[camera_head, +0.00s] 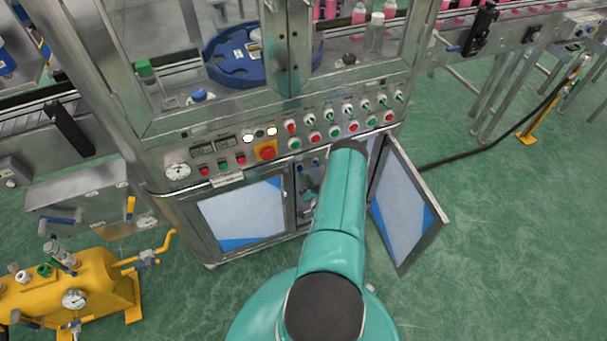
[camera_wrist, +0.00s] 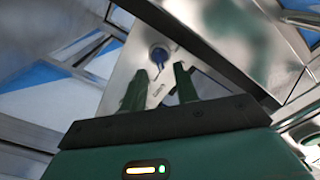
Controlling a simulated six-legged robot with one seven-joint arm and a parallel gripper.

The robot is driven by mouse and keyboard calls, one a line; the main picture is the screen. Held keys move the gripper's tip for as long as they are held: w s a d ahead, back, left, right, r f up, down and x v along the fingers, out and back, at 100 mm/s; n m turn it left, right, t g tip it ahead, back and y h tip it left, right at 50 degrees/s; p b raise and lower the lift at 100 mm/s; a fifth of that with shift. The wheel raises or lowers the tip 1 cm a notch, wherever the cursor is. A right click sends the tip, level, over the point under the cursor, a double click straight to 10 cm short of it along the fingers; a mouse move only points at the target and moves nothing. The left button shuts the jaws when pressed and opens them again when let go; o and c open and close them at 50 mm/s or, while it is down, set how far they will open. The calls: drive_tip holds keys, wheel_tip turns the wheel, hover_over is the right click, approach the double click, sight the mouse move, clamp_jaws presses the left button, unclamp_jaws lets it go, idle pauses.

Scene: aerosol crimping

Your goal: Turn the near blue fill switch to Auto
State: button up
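A blue knob (camera_wrist: 159,55), which looks like a fill switch, sits on a metal panel just beyond my fingertips in the wrist view. Its setting is too small to read. My gripper (camera_wrist: 160,73) has its two green fingers apart, with nothing between them. The knob lies ahead of the gap, apart from the fingers as far as I can tell. In the head view, small blue spots (camera_head: 315,163) show inside the open cabinet, too small to tell which switch is which. My arm hides most of the cabinet's inside there.
The open cabinet door (camera_head: 405,205) stands to the right of my arm. A closed door (camera_head: 243,215) is on the left. Above is a control panel with a red emergency button (camera_head: 267,151) and several knobs. A yellow tank (camera_head: 75,287) stands at the lower left. The right floor is mostly clear.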

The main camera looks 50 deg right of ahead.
sight(301, 169)
drive_tip(key=shift+x, duration=1.55)
clamp_jaws()
drive_tip(key=shift+n, duration=0.4)
drive_tip(key=n, duration=1.7)
drive_tip(key=shift+a, duration=0.2)
